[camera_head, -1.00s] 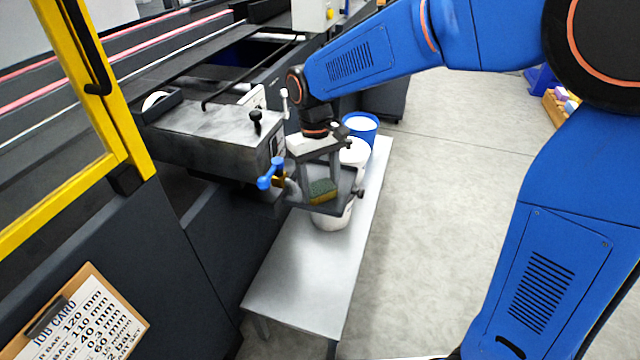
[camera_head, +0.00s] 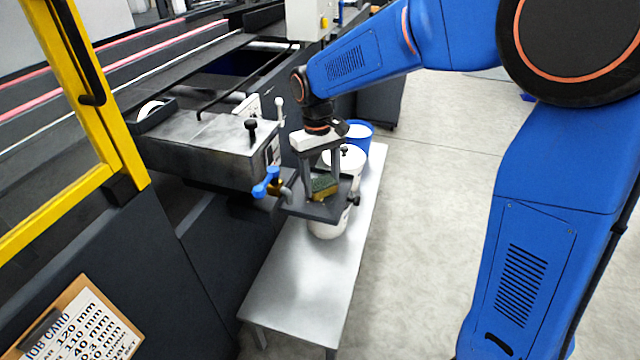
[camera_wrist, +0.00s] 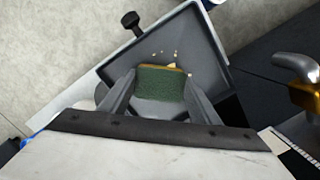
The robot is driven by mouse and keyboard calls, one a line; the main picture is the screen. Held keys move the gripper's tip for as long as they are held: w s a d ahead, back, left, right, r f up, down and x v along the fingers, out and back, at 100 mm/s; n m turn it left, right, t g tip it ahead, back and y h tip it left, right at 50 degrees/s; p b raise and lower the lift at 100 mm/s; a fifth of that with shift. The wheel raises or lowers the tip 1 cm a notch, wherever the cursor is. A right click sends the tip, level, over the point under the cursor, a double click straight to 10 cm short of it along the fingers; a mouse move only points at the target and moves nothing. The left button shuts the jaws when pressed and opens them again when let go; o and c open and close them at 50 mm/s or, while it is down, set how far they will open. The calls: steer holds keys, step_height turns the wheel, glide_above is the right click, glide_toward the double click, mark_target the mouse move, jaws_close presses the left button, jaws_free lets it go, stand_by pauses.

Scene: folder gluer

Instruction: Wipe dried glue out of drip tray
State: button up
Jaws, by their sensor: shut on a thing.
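A green and yellow sponge (camera_head: 325,186) is held between the fingers of my gripper (camera_head: 322,178). In the wrist view the sponge (camera_wrist: 160,84) sits between the two grey fingers of my gripper (camera_wrist: 158,88), with its green side towards the camera. In the wrist view a few small pale yellow glue flecks (camera_wrist: 176,54) lie on the tray floor (camera_wrist: 200,50) beyond the sponge.
A tap with a blue handle (camera_head: 268,183) stands close to the tray's left. The glue machine's metal housing (camera_head: 200,145) is left of it. A white bucket (camera_head: 328,226) is below, on a metal bench (camera_head: 300,290). A black knob (camera_wrist: 132,20) sits on the tray's side.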

mark_target(317, 206)
steer(key=shift+w+d, duration=0.25)
steer(key=shift+w, duration=0.35)
steer(key=shift+w+d, duration=0.2)
steer(key=shift+w, duration=0.4)
steer(key=shift+s+a+r, duration=0.1)
steer(key=shift+s+a, duration=0.25)
steer(key=shift+s, duration=0.55)
steer(key=shift+s+a, duration=0.3)
steer(key=shift+s, duration=0.55)
steer(key=shift+s+a, duration=0.35)
steer(key=shift+s, duration=0.55)
steer(key=shift+s+a, duration=0.3)
steer(key=shift+s, duration=0.55)
steer(key=shift+a, duration=0.25)
steer(key=shift+w+d, duration=0.45)
steer(key=shift+w, duration=0.75)
steer(key=shift+w+d, duration=0.4)
steer(key=shift+w, duration=0.8)
steer(key=shift+w+d, duration=0.45)
steer(key=shift+w, duration=0.75)
steer(key=shift+s, duration=0.1)
